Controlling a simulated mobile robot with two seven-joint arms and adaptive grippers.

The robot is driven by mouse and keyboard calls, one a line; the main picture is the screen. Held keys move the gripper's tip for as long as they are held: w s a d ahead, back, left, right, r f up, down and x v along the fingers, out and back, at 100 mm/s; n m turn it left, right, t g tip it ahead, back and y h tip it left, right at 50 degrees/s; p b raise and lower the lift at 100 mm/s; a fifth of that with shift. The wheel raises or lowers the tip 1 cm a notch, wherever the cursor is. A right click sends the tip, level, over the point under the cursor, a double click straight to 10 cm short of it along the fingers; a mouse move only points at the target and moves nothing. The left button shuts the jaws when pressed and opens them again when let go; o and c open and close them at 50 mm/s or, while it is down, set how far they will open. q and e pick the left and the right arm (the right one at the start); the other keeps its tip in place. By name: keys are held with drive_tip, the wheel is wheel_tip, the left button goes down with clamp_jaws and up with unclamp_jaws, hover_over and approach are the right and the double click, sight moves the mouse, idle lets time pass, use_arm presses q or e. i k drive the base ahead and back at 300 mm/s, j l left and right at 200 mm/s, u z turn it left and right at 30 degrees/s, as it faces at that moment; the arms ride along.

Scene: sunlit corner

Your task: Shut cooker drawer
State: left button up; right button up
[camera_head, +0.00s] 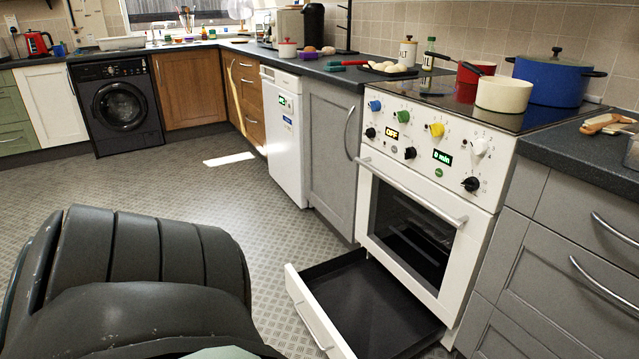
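The white cooker (420,200) stands right of centre, between grey cabinets. Its bottom drawer (312,318) is pulled well out over the floor. The drawer has a white front and a dark, empty-looking inside. The cooker's oven door (408,232), with a long bar handle across its top, is closed above the drawer. Neither of my grippers shows in the head view. A large dark grey rounded part at the lower left is mine and hides some of the floor.
A blue pot (553,80), a cream pan (503,95) and a red pot (470,77) stand on the hob. A white dishwasher (284,135) and a dark washing machine (118,105) stand further back. The patterned floor (215,190) is clear in the middle.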

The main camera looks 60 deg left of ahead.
sight(351, 306)
drive_tip(key=u, duration=1.9)
